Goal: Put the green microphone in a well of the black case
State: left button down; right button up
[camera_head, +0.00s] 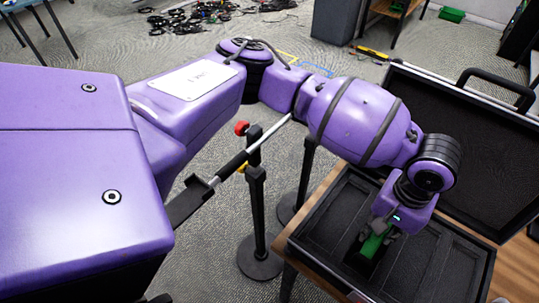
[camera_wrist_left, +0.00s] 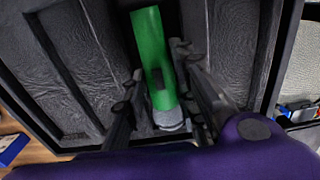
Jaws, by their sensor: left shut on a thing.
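The black case (camera_head: 455,255) lies open on a wooden table at the lower right of the head view, with ridges dividing its wells. My left gripper (camera_head: 378,234) is over the case, pointing down, and shut on the green microphone (camera_head: 372,244). In the left wrist view the green microphone (camera_wrist_left: 149,40) lies lengthwise between the fingers (camera_wrist_left: 160,68), its grey end towards the wrist. Ribbed black walls of the case (camera_wrist_left: 75,65) show on both sides of it. I cannot tell whether it touches the well floor. My right gripper is not in view.
The raised case lid (camera_head: 465,150) stands behind the wells, with a handle on top. The wooden table (camera_head: 515,265) shows at the right. Black posts (camera_head: 258,215) stand on the floor left of the table. Cables (camera_head: 190,18) lie on the far floor.

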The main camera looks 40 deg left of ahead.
pick_arm(q)
jog(key=shift+s+f, duration=0.1)
jog(key=shift+f, duration=0.2)
jog(key=c, duration=1.4)
grip_release()
jog(key=shift+f, duration=0.1)
jog(key=shift+c, duration=0.2)
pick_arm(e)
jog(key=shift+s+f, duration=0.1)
pick_arm(q)
jog(key=shift+r, duration=0.4)
notch_tip(320, 180, up, 12)
jog(key=p, duration=0.1)
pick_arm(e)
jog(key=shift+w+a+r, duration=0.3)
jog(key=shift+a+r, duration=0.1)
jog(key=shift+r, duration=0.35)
